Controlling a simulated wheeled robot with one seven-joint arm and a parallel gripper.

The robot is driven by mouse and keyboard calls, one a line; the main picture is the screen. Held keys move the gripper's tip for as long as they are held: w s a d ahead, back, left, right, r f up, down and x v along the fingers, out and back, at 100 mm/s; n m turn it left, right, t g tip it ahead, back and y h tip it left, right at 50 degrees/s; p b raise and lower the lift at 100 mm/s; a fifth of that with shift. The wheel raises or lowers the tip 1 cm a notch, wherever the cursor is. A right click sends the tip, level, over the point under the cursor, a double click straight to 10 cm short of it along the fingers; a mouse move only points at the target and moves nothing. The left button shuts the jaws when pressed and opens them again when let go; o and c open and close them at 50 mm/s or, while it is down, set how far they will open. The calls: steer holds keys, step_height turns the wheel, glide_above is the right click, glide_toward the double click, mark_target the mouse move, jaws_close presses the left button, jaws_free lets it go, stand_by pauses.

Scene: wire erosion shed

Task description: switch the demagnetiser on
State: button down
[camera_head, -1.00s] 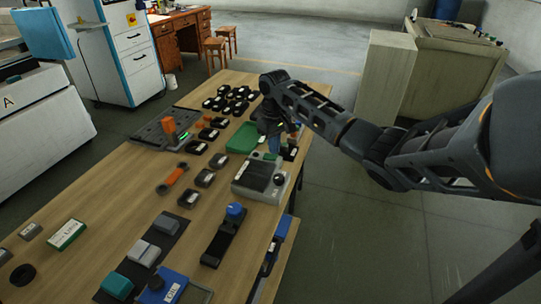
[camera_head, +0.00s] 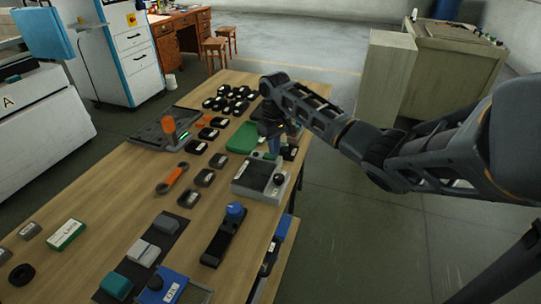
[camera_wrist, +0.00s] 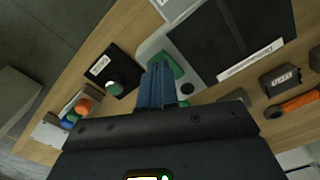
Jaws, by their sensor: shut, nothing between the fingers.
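The demagnetiser appears to be the grey box with a black top plate (camera_head: 256,174) at the table's right edge. A black round knob (camera_head: 279,179) stands on its right side. My gripper (camera_head: 273,148) is shut and empty, pointing down at the box's far end. Its blue fingers (camera_wrist: 158,86) overlap the green part in the wrist view; I cannot tell whether they touch it.
A green box (camera_head: 243,138) lies left of my gripper. A labelled black block (camera_head: 289,152) stands close on the right, with a green knob (camera_wrist: 113,88) in the wrist view. An orange-handled tool (camera_head: 172,179) and several small dark blocks lie to the left. Bare wood lies between them.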

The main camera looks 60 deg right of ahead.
steer(key=shift+f, duration=0.55)
stand_by(0.4)
step_height(320, 180, up, 5)
steer(key=p, duration=0.4)
steer(key=shift+f+p, duration=0.1)
steer(key=shift+p, duration=0.2)
steer(key=shift+r+p, duration=0.3)
steer(key=shift+r, duration=0.8)
